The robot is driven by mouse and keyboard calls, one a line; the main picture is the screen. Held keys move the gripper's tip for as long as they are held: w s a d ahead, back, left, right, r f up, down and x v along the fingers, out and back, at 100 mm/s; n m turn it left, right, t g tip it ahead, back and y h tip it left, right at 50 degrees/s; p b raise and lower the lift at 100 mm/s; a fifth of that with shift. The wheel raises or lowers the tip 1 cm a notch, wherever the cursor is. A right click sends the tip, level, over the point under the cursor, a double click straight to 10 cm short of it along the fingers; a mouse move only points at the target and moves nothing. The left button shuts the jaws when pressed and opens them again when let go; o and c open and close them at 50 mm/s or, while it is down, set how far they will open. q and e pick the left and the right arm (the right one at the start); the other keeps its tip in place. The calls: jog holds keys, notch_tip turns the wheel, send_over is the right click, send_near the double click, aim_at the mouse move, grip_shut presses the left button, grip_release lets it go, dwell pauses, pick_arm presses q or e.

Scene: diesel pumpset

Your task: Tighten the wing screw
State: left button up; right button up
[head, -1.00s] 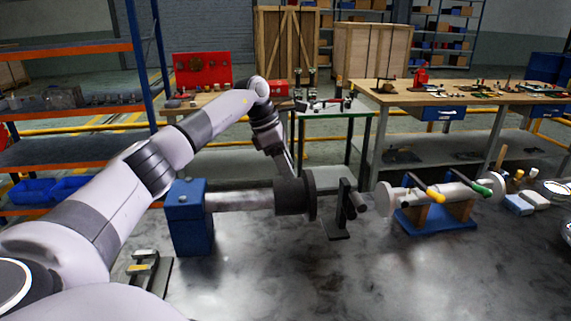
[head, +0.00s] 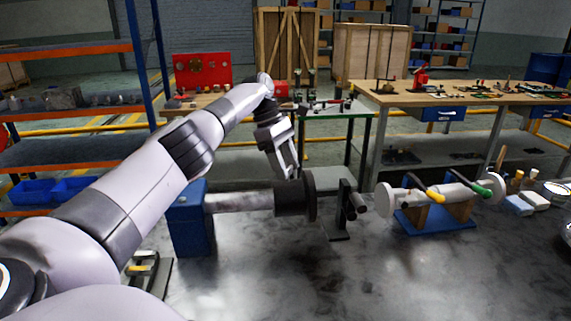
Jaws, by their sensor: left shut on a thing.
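My left gripper (head: 291,174) points down at the top of a dark round collar (head: 291,198). The collar sits at the right end of a grey horizontal pipe that comes out of a blue block (head: 190,228). The gripper is shut on the wing screw at the collar's top. The screw itself is hidden between the fingers or too small to make out. A dark flange closes the collar's right side. My right gripper is not in view.
A black upright stand (head: 342,215) is just right of the collar. Further right, a blue cradle (head: 435,220) carries a pipe with yellow and green handles. The front middle of the grey bench (head: 370,275) is clear.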

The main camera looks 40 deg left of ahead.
pick_arm(q)
jog(key=shift+r, duration=0.1)
dwell(0.4)
jog(key=o, duration=1)
jog(key=shift+o, duration=0.2)
jog(key=shift+n, duration=0.3)
